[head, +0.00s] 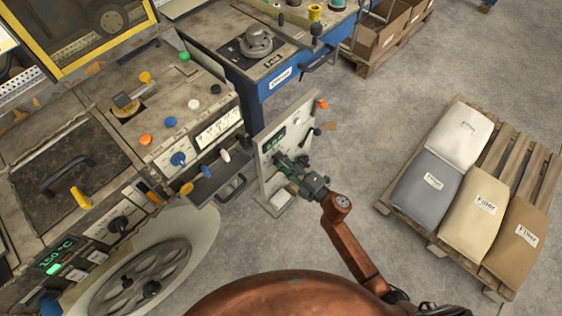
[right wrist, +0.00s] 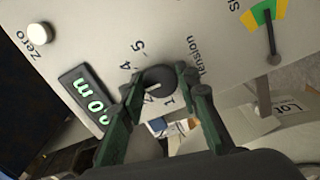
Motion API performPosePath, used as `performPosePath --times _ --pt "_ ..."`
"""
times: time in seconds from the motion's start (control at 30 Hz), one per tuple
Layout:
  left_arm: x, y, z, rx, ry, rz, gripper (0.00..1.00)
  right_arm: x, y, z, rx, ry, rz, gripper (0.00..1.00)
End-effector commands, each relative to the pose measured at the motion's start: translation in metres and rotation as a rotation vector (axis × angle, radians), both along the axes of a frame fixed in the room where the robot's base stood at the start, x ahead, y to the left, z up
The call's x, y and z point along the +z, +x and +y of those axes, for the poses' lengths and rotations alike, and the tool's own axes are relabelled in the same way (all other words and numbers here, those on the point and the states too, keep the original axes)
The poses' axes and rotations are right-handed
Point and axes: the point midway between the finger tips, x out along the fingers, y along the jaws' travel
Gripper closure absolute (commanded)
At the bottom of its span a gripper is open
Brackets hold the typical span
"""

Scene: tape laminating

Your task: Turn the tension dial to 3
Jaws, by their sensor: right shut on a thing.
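The tension dial (right wrist: 158,80) is a dark round knob on a pale panel (right wrist: 110,35), beside the printed word "Tension" and a ring of numbers; 1, 4 and 5 are readable. My right gripper (right wrist: 162,82) has its green fingers on either side of the knob and is shut on it. The knob's pointer setting cannot be read for certain. In the head view the upright panel (head: 267,170) stands at centre, with my right gripper (head: 287,167) against its face and covering the dial. My left gripper is not in view.
On the panel are a lit display (right wrist: 88,100), a white Zero button (right wrist: 39,34) and a yellow-green gauge (right wrist: 266,22). The large machine (head: 90,130) stands to the left, a blue bench (head: 262,85) behind. A pallet (head: 515,165) of filler bags is right; floor between is clear.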

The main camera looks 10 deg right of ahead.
Motion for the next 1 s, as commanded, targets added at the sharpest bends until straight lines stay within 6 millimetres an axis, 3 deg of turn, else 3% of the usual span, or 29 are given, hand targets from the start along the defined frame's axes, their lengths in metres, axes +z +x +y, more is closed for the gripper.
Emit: performPosePath --times 0.5,0.53,0.73,1.0 --pt "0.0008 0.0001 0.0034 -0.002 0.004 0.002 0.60 -0.0024 -0.0019 0.0022 0.005 -0.015 -0.008 0.95" --pt "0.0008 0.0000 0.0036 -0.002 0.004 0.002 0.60 -0.0024 -0.0020 0.0022 0.005 -0.015 -0.008 0.69" --pt "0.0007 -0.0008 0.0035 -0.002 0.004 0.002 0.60 -0.0016 -0.0012 0.0011 0.002 -0.014 -0.009 0.55" --pt "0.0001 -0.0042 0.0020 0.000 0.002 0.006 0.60 -0.0007 -0.0009 0.0001 0.001 -0.014 -0.010 0.55"
